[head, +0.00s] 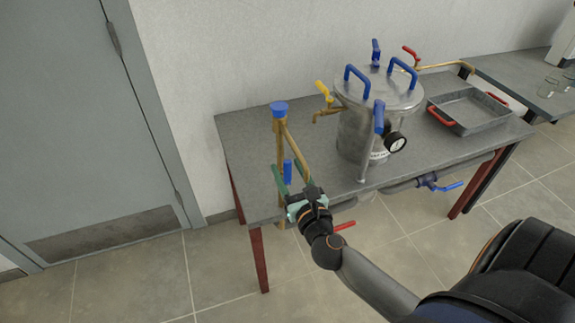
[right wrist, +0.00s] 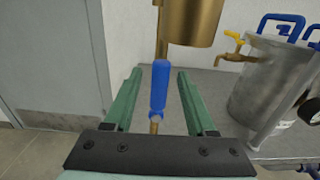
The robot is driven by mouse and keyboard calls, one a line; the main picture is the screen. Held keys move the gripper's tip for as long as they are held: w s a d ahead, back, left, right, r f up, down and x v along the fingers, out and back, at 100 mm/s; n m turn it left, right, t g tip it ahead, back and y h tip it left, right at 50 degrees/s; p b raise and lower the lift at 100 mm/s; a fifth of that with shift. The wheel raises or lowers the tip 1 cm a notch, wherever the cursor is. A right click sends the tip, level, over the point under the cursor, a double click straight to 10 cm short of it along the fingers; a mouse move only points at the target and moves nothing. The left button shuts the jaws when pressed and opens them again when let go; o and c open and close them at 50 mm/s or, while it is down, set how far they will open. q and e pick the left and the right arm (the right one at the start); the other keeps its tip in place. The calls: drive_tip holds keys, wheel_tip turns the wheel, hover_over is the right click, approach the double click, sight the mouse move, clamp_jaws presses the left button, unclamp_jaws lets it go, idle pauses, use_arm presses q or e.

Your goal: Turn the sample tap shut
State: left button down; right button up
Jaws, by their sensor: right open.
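My right gripper (head: 289,176) is open at the left front of the grey table. Its two green fingers stand either side of a blue lever handle (right wrist: 159,90) in the right wrist view, with a gap on both sides. The same blue lever (head: 288,171) stands upright by the brass pipework (head: 281,140) in the head view. A brass tap with a yellow handle (head: 324,91) sits on the left of the steel vessel (head: 352,122), behind my gripper. No label shows which of these is the sample tap. My left gripper is out of view.
A pressure gauge (head: 396,142) sits on the vessel front. A metal tray (head: 468,110) with red handles stands to the right. Another blue-handled valve (head: 430,184) and a red lever (head: 345,226) are below the table edge. The table's back left is clear.

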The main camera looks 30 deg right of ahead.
drive_tip(key=shift+w+d, duration=0.1)
drive_tip(key=shift+w, duration=0.35)
clamp_jaws()
idle(1.2)
